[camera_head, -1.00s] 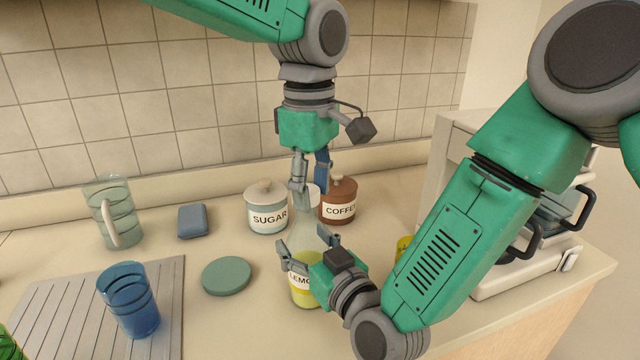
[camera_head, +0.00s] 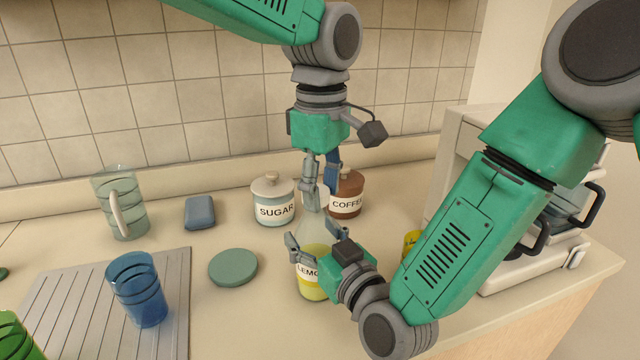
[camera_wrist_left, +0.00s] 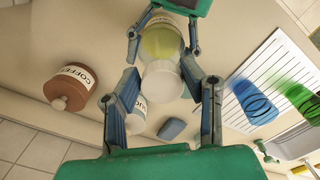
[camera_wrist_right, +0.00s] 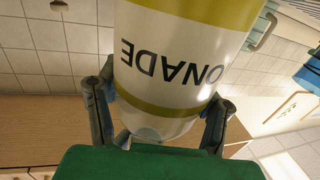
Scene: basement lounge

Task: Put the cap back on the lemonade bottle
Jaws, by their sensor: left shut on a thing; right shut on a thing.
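The lemonade bottle (camera_head: 313,285) stands upright on the counter, clear above and yellow below, with a white label. My right gripper (camera_head: 322,248) is shut on its side; the label fills the right wrist view (camera_wrist_right: 180,65). My left gripper (camera_head: 320,200) points down over the bottle's top. It is shut on the white cap (camera_wrist_left: 163,82), which shows between its fingers in the left wrist view, in line with the bottle (camera_wrist_left: 160,42). The fingers partly hide the cap in the head view. I cannot tell whether the cap is seated on the neck.
The sugar jar (camera_head: 273,200) and coffee jar (camera_head: 346,194) stand close behind the bottle. A green disc (camera_head: 233,267), blue sponge (camera_head: 200,212), glass jug (camera_head: 122,205) and blue cup (camera_head: 138,290) are to the left. A coffee machine (camera_head: 520,260) and yellow cup (camera_head: 411,243) are right.

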